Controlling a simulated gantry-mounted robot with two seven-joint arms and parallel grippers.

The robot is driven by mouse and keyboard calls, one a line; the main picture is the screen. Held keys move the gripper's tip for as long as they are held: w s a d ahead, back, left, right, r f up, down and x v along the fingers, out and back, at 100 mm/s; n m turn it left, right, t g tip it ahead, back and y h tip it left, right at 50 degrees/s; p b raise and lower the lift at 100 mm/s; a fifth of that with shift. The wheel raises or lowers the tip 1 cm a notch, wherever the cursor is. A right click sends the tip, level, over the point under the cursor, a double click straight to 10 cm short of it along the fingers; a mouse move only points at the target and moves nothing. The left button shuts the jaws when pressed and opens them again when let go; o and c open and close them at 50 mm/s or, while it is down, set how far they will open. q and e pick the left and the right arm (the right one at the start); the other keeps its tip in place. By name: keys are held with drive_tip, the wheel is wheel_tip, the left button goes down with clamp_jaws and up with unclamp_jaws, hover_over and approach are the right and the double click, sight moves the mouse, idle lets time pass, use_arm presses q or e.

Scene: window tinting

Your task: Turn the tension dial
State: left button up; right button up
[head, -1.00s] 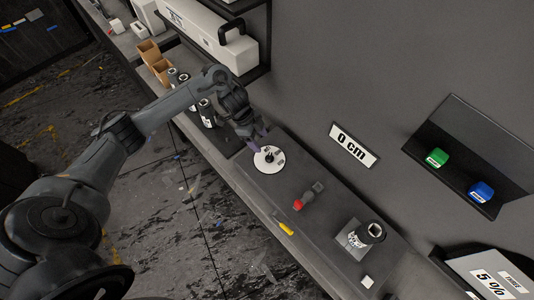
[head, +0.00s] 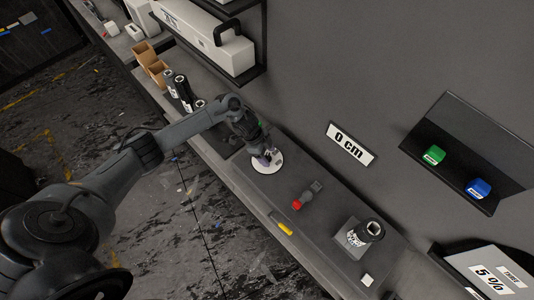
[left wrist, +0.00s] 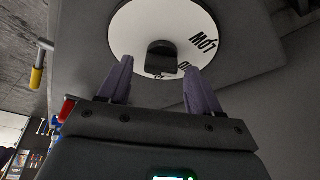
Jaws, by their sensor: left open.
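The tension dial is a white disc (head: 268,166) on the grey bench, below the "0 cm" sign. In the left wrist view the white dial (left wrist: 125,35) fills the top middle, with a dark knob (left wrist: 161,57) at its centre and lettering including "LOW" at its right. My left gripper (head: 266,154) is over the dial and partly hides it. In the left wrist view its purple fingers (left wrist: 159,75) are spread, with the knob ahead between their tips. I cannot tell whether they touch the dial. My right gripper is not in view.
A dark roll (head: 369,232) stands farther right. Several black bottles stand behind my left arm. A shelf holds a green block (head: 434,155) and a blue block (head: 479,188).

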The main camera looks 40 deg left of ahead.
use_arm(q)
drive_tip(key=c, duration=1)
drive_tip(key=shift+s+r+n+p, duration=0.1)
drive_tip(key=shift+r+n+p, duration=0.1)
drive_tip(key=shift+n+p, duration=0.5)
drive_tip(key=shift+c, duration=0.2)
drive_tip(key=n+t+p, duration=0.1)
drive_tip(key=n+p, duration=0.1)
drive_tip(key=p, duration=0.2)
drive_tip(key=shift+d+r+y, duration=0.1)
drive_tip(key=shift+y, duration=0.3)
drive_tip(key=shift+n+t+p, duration=0.4)
drive_tip(key=shift+n+p, duration=0.7)
drive_tip(key=shift+p, duration=0.05)
drive_tip(key=shift+f+n+y, duration=0.2)
drive_tip(key=shift+n+y, duration=0.1)
drive_tip(key=o, duration=1)
